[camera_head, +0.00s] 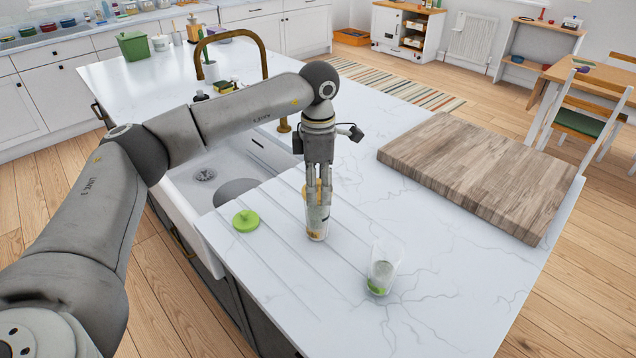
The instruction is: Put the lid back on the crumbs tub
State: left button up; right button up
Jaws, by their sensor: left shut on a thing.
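A green round lid (246,220) with a small knob lies on the white counter, left of my left gripper. My left gripper (318,198) points down and is shut on a pale, see-through tub (317,229) with tan-yellow patches, which I take for the crumbs tub. The fingers hide much of the tub's upper part. The tub is upright, at or just above the counter; I cannot tell if it touches. My right gripper is not in view.
A clear glass (383,268) with something green at its bottom stands right of the tub. A large wooden board (480,172) lies at the right. The sink (205,178) with a brass tap (262,55) is behind my arm. The counter's front is clear.

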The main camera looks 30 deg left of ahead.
pick_arm(q)
jog(key=shift+f, duration=0.2)
dwell(0.5)
jog(key=o, duration=0.8)
jog(key=o, duration=0.4)
jog(key=shift+r, duration=0.15)
